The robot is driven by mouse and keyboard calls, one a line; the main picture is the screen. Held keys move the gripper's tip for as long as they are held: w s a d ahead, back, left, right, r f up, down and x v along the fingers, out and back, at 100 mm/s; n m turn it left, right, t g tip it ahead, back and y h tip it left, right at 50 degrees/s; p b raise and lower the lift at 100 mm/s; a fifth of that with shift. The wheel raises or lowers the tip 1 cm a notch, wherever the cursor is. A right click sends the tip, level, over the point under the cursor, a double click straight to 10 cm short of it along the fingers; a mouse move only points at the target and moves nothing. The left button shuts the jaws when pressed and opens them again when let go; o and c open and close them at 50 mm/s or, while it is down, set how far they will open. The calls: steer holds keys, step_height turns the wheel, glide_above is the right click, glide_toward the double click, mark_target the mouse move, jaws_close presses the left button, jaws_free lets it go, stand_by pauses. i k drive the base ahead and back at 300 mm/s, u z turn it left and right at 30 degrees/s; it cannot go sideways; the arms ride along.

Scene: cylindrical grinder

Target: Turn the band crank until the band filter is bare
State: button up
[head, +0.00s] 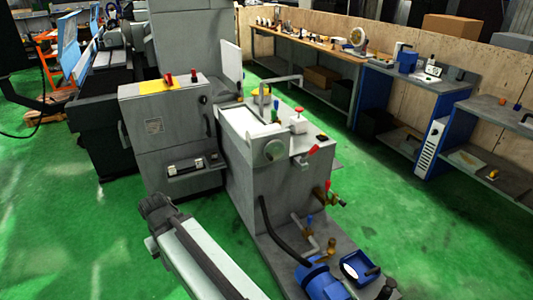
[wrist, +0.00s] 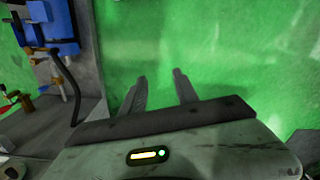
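A grey box-shaped unit (head: 262,190) stands mid-view in the head view, and a pale strip that may be the band filter (head: 236,116) lies along its top. How much of the band is covered cannot be told. In the wrist view my gripper (wrist: 160,76) has its two fingers apart with nothing between them, over green floor. It is not touching the unit.
A blue pump (head: 322,280) and a blue tray (head: 360,270) are on the unit's low base, with a black hose and red-handled valves (head: 328,196) above. A grey cabinet (head: 160,130) stands left. Workbenches (head: 310,52) line the back wall. Green floor is open to the right.

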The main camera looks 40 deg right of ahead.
mark_target(274, 150)
steer(key=u, duration=0.05)
steer(key=i, duration=1.1)
steer(key=u, duration=0.05)
